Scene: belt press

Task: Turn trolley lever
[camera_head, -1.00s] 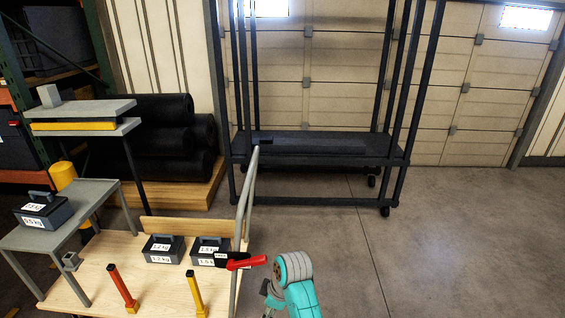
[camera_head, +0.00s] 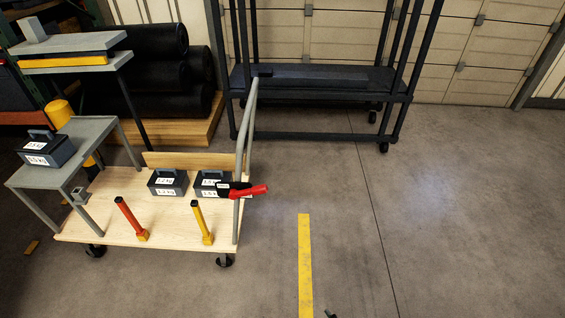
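The trolley (camera_head: 130,230) has a light wooden deck, casters and a grey upright frame at its right end. The red lever (camera_head: 250,191) sits on a black mount (camera_head: 226,189) at the right upright. It points right and slightly up, out past the deck's edge. Only a small dark tip (camera_head: 331,314) shows at the bottom edge of the picture, right of the yellow floor stripe. It may be part of my gripper, well below and apart from the lever. Whether it is open or shut is not visible.
Two labelled weights (camera_head: 167,183) stand on the deck behind an orange post (camera_head: 131,218) and a yellow post (camera_head: 202,222). Another weight (camera_head: 45,150) rests on the grey side table (camera_head: 95,130). A dark rack (camera_head: 300,136) stands behind. The floor at right is clear, with a yellow stripe (camera_head: 305,265).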

